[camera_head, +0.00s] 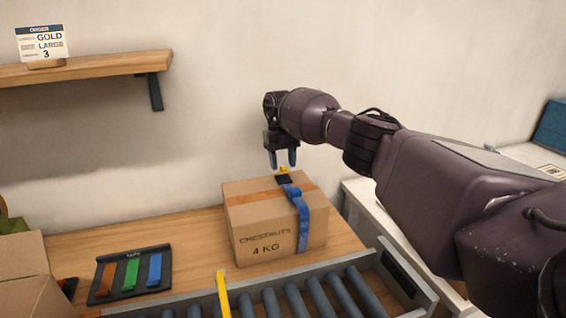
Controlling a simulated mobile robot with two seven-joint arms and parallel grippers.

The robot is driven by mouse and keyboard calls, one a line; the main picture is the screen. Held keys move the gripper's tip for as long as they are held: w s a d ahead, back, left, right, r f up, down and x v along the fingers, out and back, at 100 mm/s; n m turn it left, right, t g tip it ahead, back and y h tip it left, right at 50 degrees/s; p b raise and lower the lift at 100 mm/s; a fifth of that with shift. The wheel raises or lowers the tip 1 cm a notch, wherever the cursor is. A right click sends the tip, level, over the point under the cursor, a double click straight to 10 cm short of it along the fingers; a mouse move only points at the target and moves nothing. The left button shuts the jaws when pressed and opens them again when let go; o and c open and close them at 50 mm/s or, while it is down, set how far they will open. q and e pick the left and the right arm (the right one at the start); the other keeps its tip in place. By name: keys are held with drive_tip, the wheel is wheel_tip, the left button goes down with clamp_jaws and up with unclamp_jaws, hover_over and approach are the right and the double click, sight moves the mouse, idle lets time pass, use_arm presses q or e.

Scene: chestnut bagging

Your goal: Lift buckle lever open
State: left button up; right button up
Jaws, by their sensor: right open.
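A cardboard box (262,231) marked "CHESTNUTS 4 KG" stands on the wooden table. A blue strap (303,222) runs over its top and down its front. A small black buckle (284,179) with a yellow lever (283,169) sits at the strap's far end on the box top; the lever looks raised, but it is too small to be sure. I cannot tell whether a fingertip touches the lever. My left gripper is not in view.
A roller conveyor (205,302) with a yellow strip (223,294) lies in front of the box. A black tray (104,291) with brown, green and blue pieces is at left, beside another carton (25,282). A shelf (95,69) holds an order card (41,43).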

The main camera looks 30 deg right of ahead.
drive_tip(key=s+v, duration=0.2)
drive_tip(key=v, duration=0.7)
drive_tip(key=s+a+r+v, duration=0.1)
drive_tip(key=s+v, duration=0.1)
drive_tip(key=v, duration=0.8)
drive_tip(key=shift+s+r, duration=0.15)
drive_tip(key=shift+s, duration=0.05)
